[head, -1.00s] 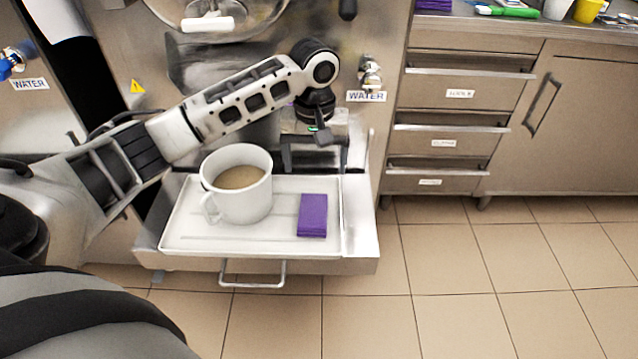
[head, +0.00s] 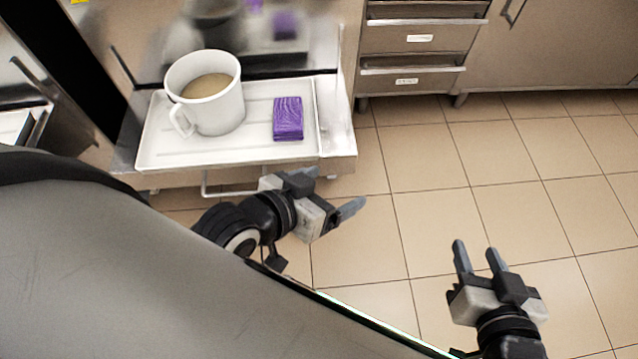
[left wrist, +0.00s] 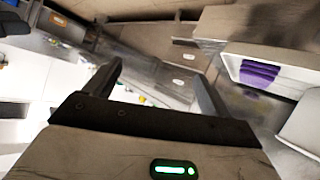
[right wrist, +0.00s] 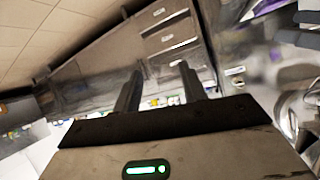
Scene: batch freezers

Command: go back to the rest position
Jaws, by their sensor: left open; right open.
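My left gripper (head: 333,195) is open and empty, in front of the drip drawer of the freezer, low in the head view. Its two fingers stand apart in the left wrist view (left wrist: 158,85). My right gripper (head: 476,260) is open and empty over the tiled floor at the lower right. Its fingers are also apart in the right wrist view (right wrist: 158,88). Neither gripper touches anything.
A white tray (head: 160,150) holds a white mug (head: 220,112) of tan liquid and a purple block (head: 288,118), apart from both grippers. Steel drawers (head: 425,38) stand at the back. The tiled floor (head: 560,150) at the right is clear.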

